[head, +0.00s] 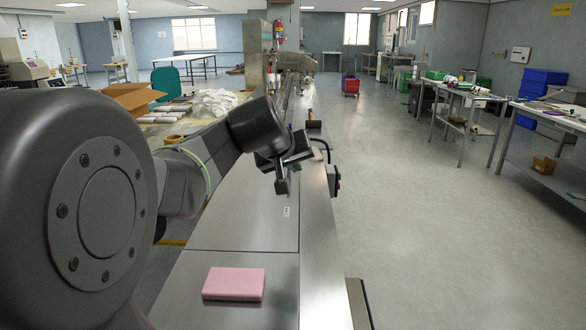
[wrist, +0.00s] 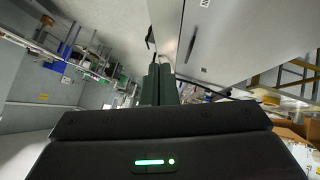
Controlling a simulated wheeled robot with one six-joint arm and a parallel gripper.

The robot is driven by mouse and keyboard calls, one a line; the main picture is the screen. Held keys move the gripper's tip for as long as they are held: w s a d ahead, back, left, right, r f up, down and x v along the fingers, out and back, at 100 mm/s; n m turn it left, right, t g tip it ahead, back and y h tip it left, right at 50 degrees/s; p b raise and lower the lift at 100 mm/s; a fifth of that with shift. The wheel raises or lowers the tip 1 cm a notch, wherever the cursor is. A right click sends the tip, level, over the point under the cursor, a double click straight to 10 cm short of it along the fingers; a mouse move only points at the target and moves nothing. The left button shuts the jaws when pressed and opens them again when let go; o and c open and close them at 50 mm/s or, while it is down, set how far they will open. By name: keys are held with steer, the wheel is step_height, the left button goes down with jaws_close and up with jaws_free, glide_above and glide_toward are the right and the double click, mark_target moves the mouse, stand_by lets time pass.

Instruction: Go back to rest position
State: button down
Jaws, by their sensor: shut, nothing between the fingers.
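My gripper (head: 283,176) hangs in the air above the long steel machine top (head: 240,218), in the middle of the head view. Its fingers are shut with nothing between them. In the wrist view the closed fingers (wrist: 160,84) stand together at the centre, past the dark gripper body. A pink block (head: 234,284) lies flat on the near part of the steel top, below and in front of my gripper and apart from it.
A cardboard box (head: 130,97), white rolls and plastic wrap lie on a table left of the machine. A dark control box (head: 333,180) sticks out from the machine's right side. Open grey floor (head: 420,220) lies to the right, with work tables (head: 470,95) along the wall.

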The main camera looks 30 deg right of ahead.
steer(key=shift+s+a+r, duration=0.1)
steer(key=shift+s+r, duration=0.05)
steer(key=b, duration=0.4)
glide_above(295, 209)
step_height(295, 209, down, 10)
steer(key=shift+a, duration=0.1)
steer(key=shift+f, duration=0.55)
steer(key=shift+r, duration=0.1)
